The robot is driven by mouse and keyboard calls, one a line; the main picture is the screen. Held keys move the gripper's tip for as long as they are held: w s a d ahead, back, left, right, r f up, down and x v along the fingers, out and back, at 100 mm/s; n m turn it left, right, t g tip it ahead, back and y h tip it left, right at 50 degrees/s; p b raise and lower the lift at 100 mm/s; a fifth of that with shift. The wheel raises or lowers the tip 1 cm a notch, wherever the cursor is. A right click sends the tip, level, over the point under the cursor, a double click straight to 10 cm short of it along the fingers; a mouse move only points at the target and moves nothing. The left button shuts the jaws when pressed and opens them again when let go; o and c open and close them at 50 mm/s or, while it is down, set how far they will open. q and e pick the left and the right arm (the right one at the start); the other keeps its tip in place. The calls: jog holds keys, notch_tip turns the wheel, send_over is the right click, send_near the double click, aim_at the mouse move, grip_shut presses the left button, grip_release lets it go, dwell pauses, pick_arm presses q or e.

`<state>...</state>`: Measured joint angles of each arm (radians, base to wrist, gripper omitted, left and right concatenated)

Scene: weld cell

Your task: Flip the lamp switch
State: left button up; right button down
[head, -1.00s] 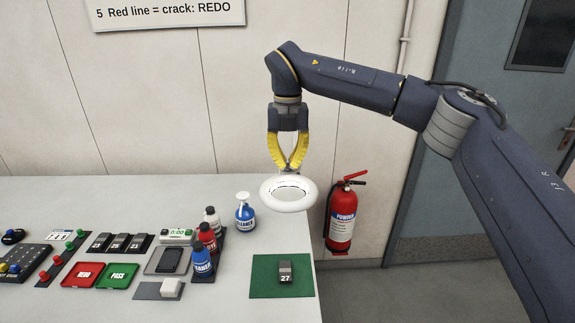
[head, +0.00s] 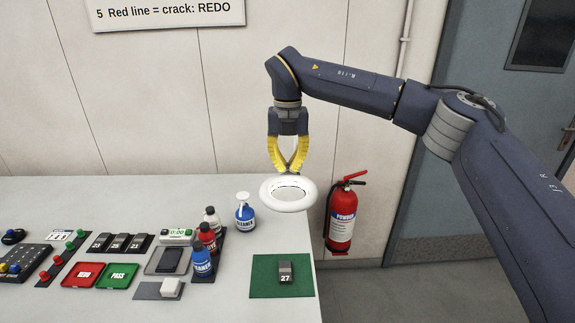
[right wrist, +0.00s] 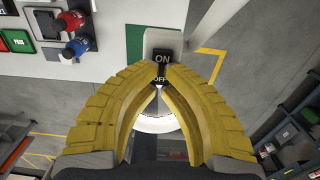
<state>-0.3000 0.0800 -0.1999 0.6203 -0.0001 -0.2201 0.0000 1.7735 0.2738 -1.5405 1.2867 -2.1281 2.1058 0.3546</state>
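In the right wrist view a black switch (right wrist: 163,57) marked ON and OFF sits on a light grey housing. The fingertips (right wrist: 161,78) lie at its OFF end and partly cover it; I cannot tell if they touch. Part of the white ring (right wrist: 158,124) shows between the fingers. My left gripper is not in view.
A green mat (head: 260,284) with a block marked 27 (head: 286,273) lies at the bench's right end. A spray bottle (head: 245,215) and other bottles stand left of the lamp. Red (head: 80,281) and green (head: 119,281) trays lie further left. A fire extinguisher (head: 342,220) hangs on the wall.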

aim_at(288, 167)
jog(key=shift+f, duration=0.1)
jog(key=shift+r, duration=3.5)
